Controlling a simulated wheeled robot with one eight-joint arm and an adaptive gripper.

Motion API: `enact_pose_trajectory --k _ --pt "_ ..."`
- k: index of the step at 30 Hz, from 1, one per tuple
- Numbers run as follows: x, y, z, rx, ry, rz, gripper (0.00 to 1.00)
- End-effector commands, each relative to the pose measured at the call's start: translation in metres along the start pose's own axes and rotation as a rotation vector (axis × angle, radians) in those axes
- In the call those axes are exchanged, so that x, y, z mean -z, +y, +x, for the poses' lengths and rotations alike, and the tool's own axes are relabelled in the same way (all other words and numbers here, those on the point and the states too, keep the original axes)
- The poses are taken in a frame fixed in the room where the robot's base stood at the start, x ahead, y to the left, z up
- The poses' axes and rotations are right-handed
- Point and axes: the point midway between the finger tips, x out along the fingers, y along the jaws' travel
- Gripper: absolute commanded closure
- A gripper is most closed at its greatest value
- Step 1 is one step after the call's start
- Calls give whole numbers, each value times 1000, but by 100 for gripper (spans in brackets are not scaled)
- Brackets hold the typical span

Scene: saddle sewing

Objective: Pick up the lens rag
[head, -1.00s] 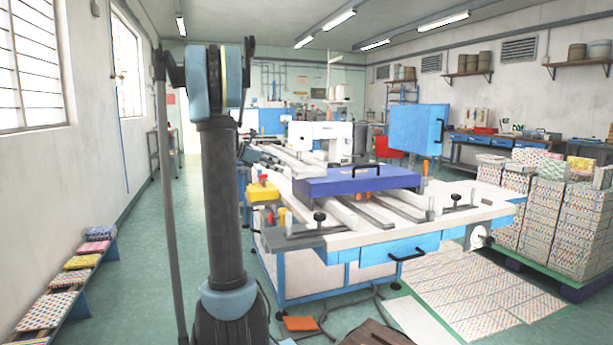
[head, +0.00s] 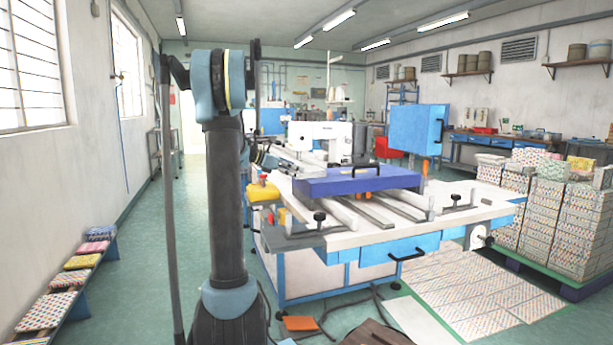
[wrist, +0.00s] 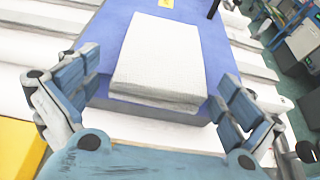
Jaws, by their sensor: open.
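A white folded cloth with a fine grid texture, which looks like the lens rag (wrist: 160,60), lies flat on a blue plate (wrist: 108,45) in the wrist view. My gripper (wrist: 159,70) is open and empty, with one blue finger to the left of the cloth and one to the right. The fingers appear apart from the cloth; their height above it is hard to tell. In the head view the blue plate (head: 350,182) sits on the sewing machine's table, but I cannot make out the cloth there.
The white sewing head (head: 328,138) stands behind the plate. A black handle (head: 366,167) rises from the plate. A yellow box (head: 262,192) sits at the table's left edge. White rails and clamps (head: 319,217) lie in front. Patterned stacks (head: 565,215) stand at right.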

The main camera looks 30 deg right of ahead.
Motion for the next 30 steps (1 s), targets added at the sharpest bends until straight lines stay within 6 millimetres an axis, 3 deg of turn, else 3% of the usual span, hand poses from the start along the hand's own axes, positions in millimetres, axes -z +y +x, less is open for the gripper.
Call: enact_pose_trajectory --k 1,6,20,30 --pt "0 0 0 0 0 0 2" --pt "0 0 0 0 0 0 41" --pt "-6 0 -3 0 0 0 44" --pt "-58 0 -24 0 0 0 44"
